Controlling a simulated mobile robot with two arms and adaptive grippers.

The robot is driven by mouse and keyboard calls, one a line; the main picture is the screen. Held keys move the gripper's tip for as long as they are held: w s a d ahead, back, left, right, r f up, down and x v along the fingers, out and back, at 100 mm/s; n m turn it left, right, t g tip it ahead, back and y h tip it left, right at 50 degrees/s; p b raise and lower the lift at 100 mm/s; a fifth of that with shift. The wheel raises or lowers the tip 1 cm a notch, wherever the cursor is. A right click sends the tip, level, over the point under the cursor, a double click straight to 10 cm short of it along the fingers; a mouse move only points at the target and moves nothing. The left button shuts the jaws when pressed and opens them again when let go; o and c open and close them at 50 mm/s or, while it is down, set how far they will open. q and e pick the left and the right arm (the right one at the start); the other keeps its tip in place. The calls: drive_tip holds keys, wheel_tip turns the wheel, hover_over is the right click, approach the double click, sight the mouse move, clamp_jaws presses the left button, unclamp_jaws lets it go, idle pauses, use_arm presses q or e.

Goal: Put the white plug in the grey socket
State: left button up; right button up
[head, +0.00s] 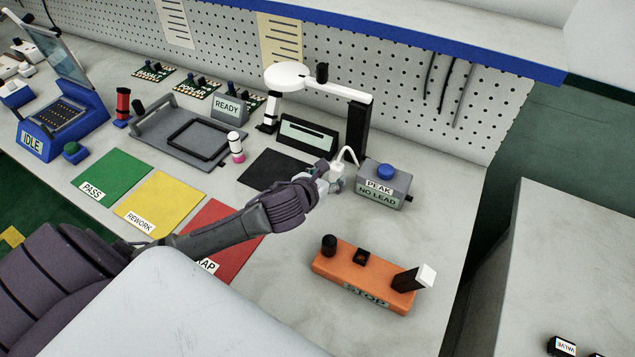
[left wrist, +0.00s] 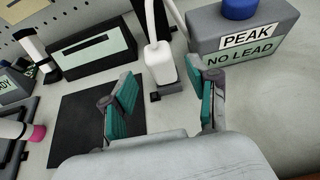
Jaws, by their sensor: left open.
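The white plug (left wrist: 160,64) stands upright between my left gripper's teal finger pads in the left wrist view, with clear gaps on both sides and a white cord rising from its top. It also shows in the head view (head: 337,171). A small grey block with a dark patch, seemingly the grey socket (left wrist: 172,89), lies just below the plug in that view. I cannot tell whether the plug sits in it or only stands in front of or behind it. My left gripper (left wrist: 170,82) is open and empty; the head view shows it beside the plug (head: 325,180). My right gripper is out of view.
A grey PEAK / NO LEAD box (head: 384,187) with a blue button stands close right of the plug. A black display (head: 308,135) and a lamp post (head: 357,125) are behind. An orange STOP box (head: 363,278) is in front. A black mat (left wrist: 80,125) lies left.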

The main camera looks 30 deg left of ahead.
use_arm(q)
drive_tip(key=v, duration=0.7)
drive_tip(key=shift+s, duration=0.15)
idle(0.5)
